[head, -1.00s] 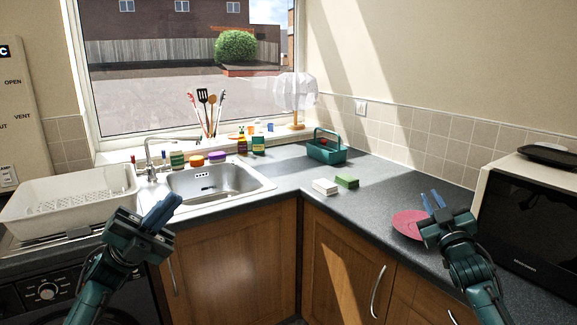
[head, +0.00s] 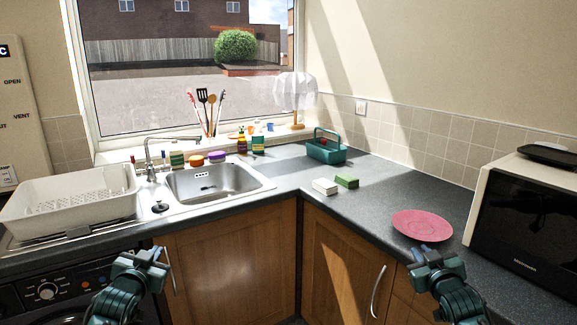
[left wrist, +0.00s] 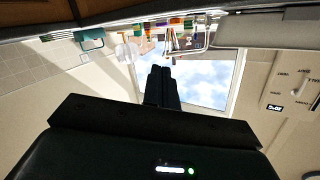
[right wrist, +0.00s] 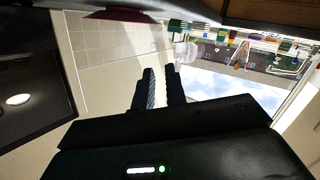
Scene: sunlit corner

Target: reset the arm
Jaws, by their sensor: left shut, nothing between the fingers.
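My left gripper (head: 155,254) is low in the head view, in front of the sink cabinet. Its fingers are together with nothing between them, as the left wrist view (left wrist: 161,86) also shows. My right gripper (head: 424,251) is low at the right, in front of the counter edge and below the pink plate (head: 422,225). Its fingers stand apart with an empty gap, seen too in the right wrist view (right wrist: 160,88). Neither gripper touches anything.
A white dish rack (head: 70,205) stands left of the sink (head: 215,182). A green caddy (head: 325,150), a white block (head: 325,186) and a green sponge (head: 347,181) lie on the counter. A microwave (head: 525,220) stands at the right.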

